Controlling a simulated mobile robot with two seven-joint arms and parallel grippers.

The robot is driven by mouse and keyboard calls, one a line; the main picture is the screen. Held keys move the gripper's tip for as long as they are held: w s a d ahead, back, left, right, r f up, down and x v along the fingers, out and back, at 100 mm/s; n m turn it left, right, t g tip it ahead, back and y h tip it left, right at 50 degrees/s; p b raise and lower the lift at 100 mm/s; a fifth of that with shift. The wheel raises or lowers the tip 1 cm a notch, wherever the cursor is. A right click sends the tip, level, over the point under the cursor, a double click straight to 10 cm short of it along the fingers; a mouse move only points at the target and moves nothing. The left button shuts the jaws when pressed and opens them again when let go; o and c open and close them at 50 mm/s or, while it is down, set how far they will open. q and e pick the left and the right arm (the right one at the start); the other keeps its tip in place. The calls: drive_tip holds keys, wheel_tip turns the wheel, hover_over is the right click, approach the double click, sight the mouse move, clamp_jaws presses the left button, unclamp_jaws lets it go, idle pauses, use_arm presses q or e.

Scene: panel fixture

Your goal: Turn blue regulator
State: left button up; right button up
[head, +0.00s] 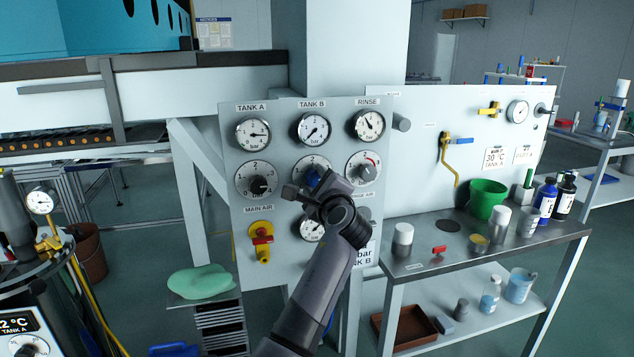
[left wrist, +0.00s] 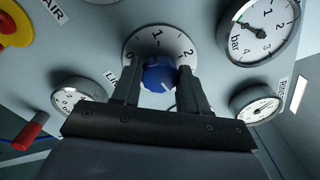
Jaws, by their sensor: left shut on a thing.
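The blue regulator (head: 313,177) is a round blue knob in the middle of the panel's second row of dials, under the TANK B gauge (head: 313,128). In the left wrist view the blue regulator (left wrist: 158,76) sits on a white dial marked 0, 1 and 2, with a short white line on its face. My left gripper (head: 307,187) is at the knob, and in the left wrist view its fingers (left wrist: 159,80) are on both sides of it, shut on it. The gripper partly hides the dial in the head view. My right gripper is not in view.
Dials with dark knobs (head: 260,184) and (head: 364,171) flank the regulator closely. A red and yellow MAIN AIR valve (head: 261,240) is lower left. A steel bench (head: 450,252) with a green bucket (head: 487,198) and bottles stands to the right.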

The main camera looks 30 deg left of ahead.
use_arm(q)
drive_tip(key=n+b, duration=0.2)
drive_tip(key=n, duration=0.1)
drive_tip(key=n+b, duration=0.1)
drive_tip(key=n, duration=0.1)
drive_tip(key=shift+f+b, duration=0.25)
drive_tip(key=shift+b, duration=0.1)
drive_tip(key=n+b, duration=0.3)
drive_tip(key=n, duration=0.1)
drive_tip(key=shift+n, duration=0.4)
drive_tip(key=shift+n+b, duration=0.65)
drive_tip(key=shift+n, duration=0.35)
drive_tip(key=n+b, duration=0.5)
drive_tip(key=n, duration=0.3)
drive_tip(key=shift+n+b, duration=0.3)
drive_tip(key=shift+b, duration=0.05)
drive_tip(key=shift+w+d+n+b, duration=0.1)
drive_tip(key=shift+n+b, duration=0.5)
drive_tip(key=shift+n, duration=0.7)
drive_tip(key=shift+r, duration=0.1)
